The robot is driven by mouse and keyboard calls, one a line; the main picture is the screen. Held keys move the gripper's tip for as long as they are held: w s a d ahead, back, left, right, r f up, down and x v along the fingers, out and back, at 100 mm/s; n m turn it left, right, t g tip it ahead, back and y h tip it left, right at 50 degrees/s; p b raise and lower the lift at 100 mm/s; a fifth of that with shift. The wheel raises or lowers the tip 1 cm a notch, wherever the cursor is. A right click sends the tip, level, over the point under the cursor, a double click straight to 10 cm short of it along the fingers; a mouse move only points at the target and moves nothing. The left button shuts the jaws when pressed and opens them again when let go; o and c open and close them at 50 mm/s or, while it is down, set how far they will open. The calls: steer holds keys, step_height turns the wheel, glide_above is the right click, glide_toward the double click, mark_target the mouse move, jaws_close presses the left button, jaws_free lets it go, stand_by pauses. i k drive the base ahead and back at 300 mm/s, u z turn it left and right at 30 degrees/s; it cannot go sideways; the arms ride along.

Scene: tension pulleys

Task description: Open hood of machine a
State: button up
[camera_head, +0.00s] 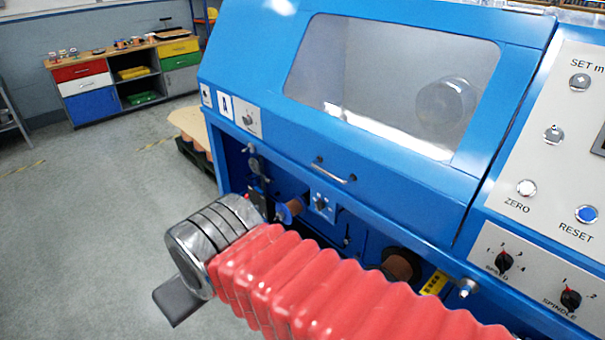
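A small metal bar handle (335,171) sits at the hood's lower edge. My arm, in a red ribbed sleeve with metal rings at its end, reaches across the lower front of the picture. One dark grey part of my gripper (178,303) shows below the rings, left of and below the handle, apart from it. The rest of the gripper is hidden.
A control panel with knobs and buttons (586,214) is at the right. Below the hood is an open bay with spools (401,266) and a small switch plate (321,205). A workbench with coloured drawers (85,85) stands far left. The grey floor at left is clear.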

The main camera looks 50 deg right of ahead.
mark_target(433, 197)
steer(key=u, duration=1.05)
steer(key=k, duration=1)
steer(key=z, duration=0.8)
steer(key=i, duration=0.5)
steer(key=z, duration=0.05)
